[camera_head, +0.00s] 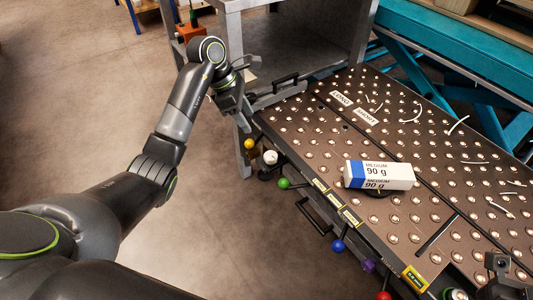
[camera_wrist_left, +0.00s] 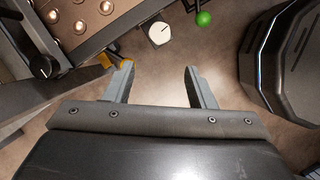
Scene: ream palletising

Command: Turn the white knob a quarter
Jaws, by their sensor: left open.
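The white knob (camera_head: 270,157) sits at the table's near-left edge, between a yellow ball and a green ball. In the left wrist view the white knob (camera_wrist_left: 160,34) shows a pale round face with a dark line, beyond the fingertips. My left gripper (camera_head: 245,118) is above and left of the knob in the head view, apart from it. Its two fingers (camera_wrist_left: 157,72) are spread with nothing between them. A dark grey part (camera_head: 503,278) at the lower right edge may be my right gripper; its jaws cannot be made out.
A ball-studded table (camera_head: 410,130) carries a white and blue ream (camera_head: 380,175). Yellow (camera_head: 249,144), green (camera_head: 284,183), blue (camera_head: 338,246), purple (camera_head: 368,265) and red balls line its near edge. A grey frame (camera_head: 235,40) stands behind my left gripper. Open floor lies left.

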